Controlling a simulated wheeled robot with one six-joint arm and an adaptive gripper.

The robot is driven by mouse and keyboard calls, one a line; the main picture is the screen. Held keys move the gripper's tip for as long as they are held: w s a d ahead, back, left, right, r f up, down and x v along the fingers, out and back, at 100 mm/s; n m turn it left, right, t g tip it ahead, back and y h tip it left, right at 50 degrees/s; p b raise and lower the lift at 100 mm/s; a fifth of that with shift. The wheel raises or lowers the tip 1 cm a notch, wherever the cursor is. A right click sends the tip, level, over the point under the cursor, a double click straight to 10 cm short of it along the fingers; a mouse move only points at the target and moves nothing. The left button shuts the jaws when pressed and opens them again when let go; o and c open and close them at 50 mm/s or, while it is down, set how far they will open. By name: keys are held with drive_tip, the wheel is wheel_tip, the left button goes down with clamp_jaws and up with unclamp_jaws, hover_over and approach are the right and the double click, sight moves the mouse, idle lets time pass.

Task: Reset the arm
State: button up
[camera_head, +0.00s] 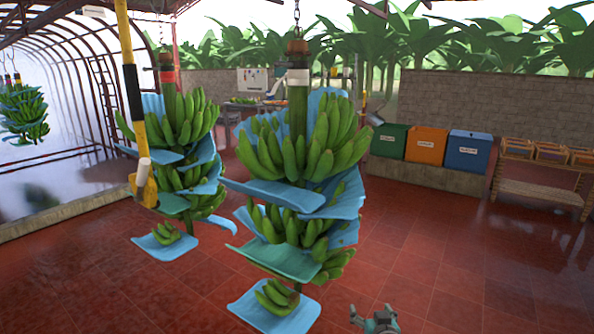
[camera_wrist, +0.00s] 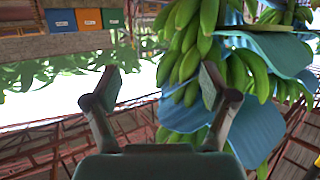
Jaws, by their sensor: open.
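My gripper (camera_head: 372,318) shows at the bottom edge of the head view, right of and apart from the lower end of the nearer banana stem (camera_head: 298,105). Most of my arm is out of that view. In the wrist view my gripper (camera_wrist: 157,86) has its two fingers wide apart with nothing held between them. The green bananas (camera_wrist: 187,50) of a stem show behind and beside the right finger there. The nearer stem hangs from a chain, with blue sheets (camera_head: 275,194) between its bunches.
A second stem (camera_head: 169,100) hangs behind at the left, beside a yellow and black pole (camera_head: 131,90). Green (camera_head: 389,140), orange (camera_head: 426,145) and blue (camera_head: 468,151) bins stand along the back wall. A wooden rack (camera_head: 540,188) stands at right. The red floor at right is clear.

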drive_tip(key=s+f, duration=0.5)
drive_tip(key=s, duration=0.5)
drive_tip(key=s+f, duration=0.4)
drive_tip(key=s, duration=0.6)
drive_tip(key=s+f, duration=0.5)
drive_tip(key=s, duration=0.6)
drive_tip(key=r+v, duration=0.1)
drive_tip(key=v, duration=2.7)
drive_tip(key=shift+a+r+t, duration=0.3)
drive_tip(key=shift+a+t, duration=0.05)
drive_tip(key=shift+t, duration=0.05)
drive_tip(key=shift+w, duration=0.1)
